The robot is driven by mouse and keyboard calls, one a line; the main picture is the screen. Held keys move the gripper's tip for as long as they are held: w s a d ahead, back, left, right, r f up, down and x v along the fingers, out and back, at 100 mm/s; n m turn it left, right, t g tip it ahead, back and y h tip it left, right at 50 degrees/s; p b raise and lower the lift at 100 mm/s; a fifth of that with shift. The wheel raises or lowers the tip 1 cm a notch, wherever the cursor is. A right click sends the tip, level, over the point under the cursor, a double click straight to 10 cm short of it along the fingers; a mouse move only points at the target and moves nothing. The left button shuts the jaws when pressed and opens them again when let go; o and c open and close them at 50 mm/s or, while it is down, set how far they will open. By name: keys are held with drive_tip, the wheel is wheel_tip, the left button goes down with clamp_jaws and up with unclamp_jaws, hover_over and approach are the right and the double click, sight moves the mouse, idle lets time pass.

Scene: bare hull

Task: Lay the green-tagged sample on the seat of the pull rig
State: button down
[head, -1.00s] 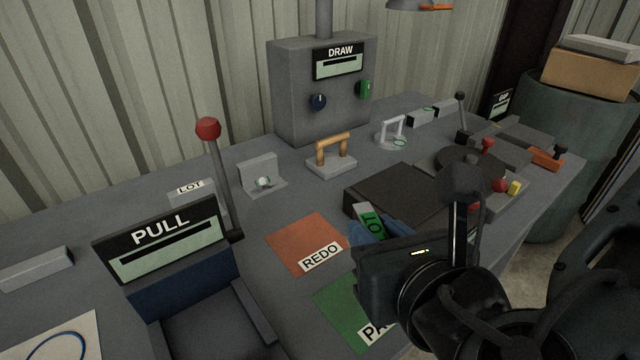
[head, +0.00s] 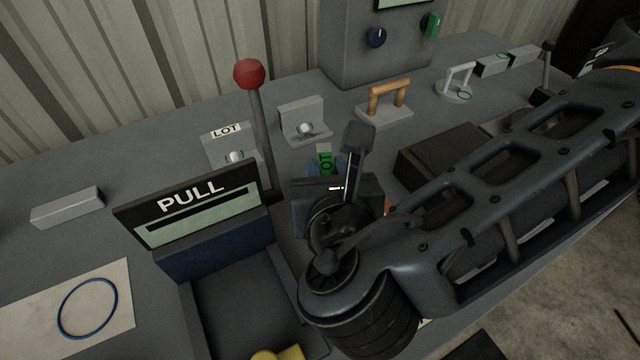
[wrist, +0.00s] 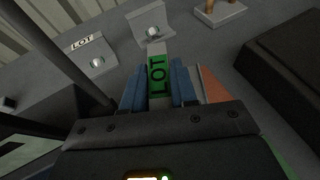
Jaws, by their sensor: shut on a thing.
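A LOT holder (head: 226,131) and another grey holder (head: 303,120) stand behind my gripper. A wooden-handled block (head: 388,104) and a dark box (head: 445,155) are to the right. A yellow thing (head: 277,354) shows at the bottom edge. The lever stands close to my gripper's left.

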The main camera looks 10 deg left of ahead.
drive_tip(key=shift+w+a+f, duration=0.15)
drive_tip(key=shift+a+f, duration=0.2)
drive_tip(key=shift+a, duration=0.25)
drive_tip(key=shift+f, duration=2)
drive_tip(key=shift+f, duration=0.1)
drive_tip(key=c, duration=0.9)
unclamp_jaws()
